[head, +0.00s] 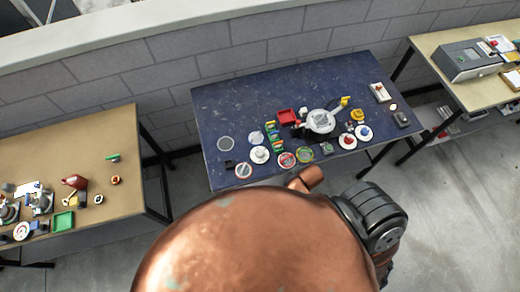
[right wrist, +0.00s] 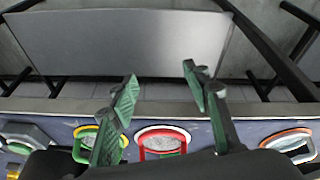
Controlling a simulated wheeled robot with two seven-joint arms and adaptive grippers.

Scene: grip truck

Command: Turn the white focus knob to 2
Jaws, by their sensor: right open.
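In the head view, a round white dial with a pale raised centre (head: 260,155) sits near the front left of the blue table (head: 210,105); it may be the white focus knob, but its markings are too small to read. Two more white dials sit at the right, one with a red centre (head: 347,141) and one with a blue centre (head: 363,132). My right gripper (right wrist: 161,78) is open and empty in the right wrist view. My left gripper is not in view.
A large white round piece (head: 321,121), a red tray (head: 287,116) and several small parts crowd the blue table. A tan table (head: 90,150) stands left, another (head: 440,45) right with a grey box (head: 468,60). The blue table's back left is clear.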

